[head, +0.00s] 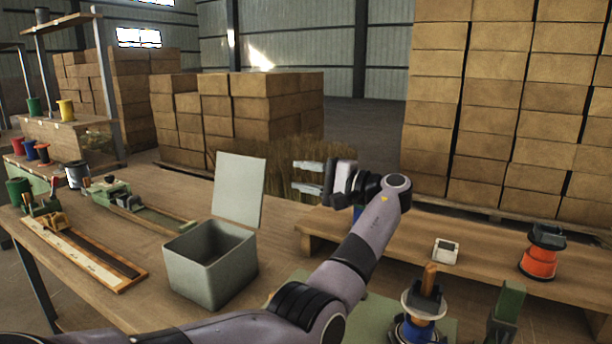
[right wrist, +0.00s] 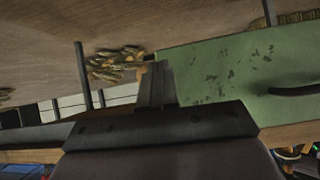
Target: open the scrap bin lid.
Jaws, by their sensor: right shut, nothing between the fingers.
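The scrap bin (head: 210,272) is a grey-green square box on the wooden workbench, left of centre in the head view. Its lid (head: 239,190) stands nearly upright along the bin's back edge, and the bin's mouth is uncovered. My left gripper (head: 307,177) is to the right of the lid, apart from it in the picture. Its two light fingers are spread with nothing between them. My right gripper (right wrist: 155,66) shows in the right wrist view, shut and empty, with a green drawer front (right wrist: 235,75) beyond it.
A wooden tray (head: 85,255) and a green tool (head: 130,200) lie left of the bin. An orange spool (head: 538,262) and a small white device (head: 446,251) sit on a raised shelf at right. A spindle with a blue part (head: 420,328) stands at front right.

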